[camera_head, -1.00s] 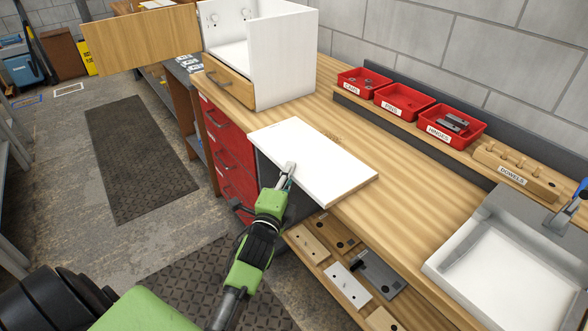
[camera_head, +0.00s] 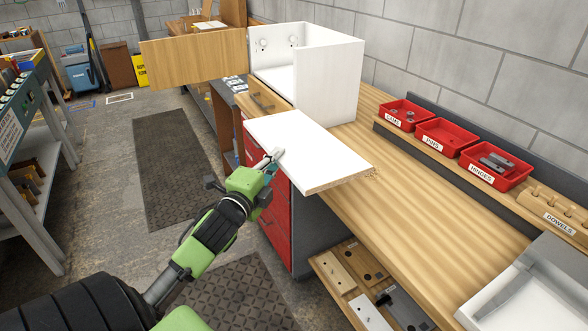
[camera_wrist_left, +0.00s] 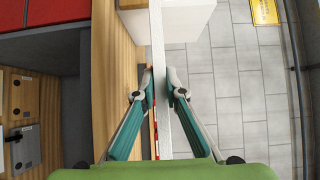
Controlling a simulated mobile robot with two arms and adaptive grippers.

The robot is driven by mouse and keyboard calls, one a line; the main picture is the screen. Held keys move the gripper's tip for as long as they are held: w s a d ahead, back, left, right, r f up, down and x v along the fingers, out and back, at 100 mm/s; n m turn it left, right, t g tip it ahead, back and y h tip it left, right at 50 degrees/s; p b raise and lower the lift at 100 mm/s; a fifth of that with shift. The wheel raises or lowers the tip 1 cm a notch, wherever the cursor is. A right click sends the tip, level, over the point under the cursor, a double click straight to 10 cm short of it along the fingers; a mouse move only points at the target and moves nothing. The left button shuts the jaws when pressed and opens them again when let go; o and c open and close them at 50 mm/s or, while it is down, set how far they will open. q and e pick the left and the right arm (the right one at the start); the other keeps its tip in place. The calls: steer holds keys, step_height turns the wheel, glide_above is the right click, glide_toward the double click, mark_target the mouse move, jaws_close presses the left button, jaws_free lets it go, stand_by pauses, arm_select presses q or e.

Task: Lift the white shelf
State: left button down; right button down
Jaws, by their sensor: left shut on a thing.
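The white shelf (camera_head: 310,150) is a flat white board with a bare chipboard edge on its near right side. It is roughly level at the bench's front edge, in front of the white cabinet, and overlaps the drawer in the head view. It appears raised above the bench top; the gap is hard to judge. My left gripper (camera_head: 274,157) is shut on the shelf's front edge. In the left wrist view the fingers (camera_wrist_left: 160,82) lie on either side of the shelf (camera_wrist_left: 157,45), seen edge-on. My right gripper is not in view.
The white cabinet (camera_head: 338,85) stands on the wooden bench (camera_head: 440,215), its wooden door (camera_head: 195,58) swung open to the left. Red bins (camera_head: 447,137) and a dowel block (camera_head: 553,211) line the back. A white tray (camera_head: 530,290) is at right. Bench right of the shelf is clear.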

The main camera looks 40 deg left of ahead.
arm_select(q)
step_height(320, 180, up, 7)
steer(key=a+p, duration=0.1)
steer(key=p, duration=0.6)
steer(key=shift+s+a, duration=0.15)
steer(key=shift+s, duration=0.2)
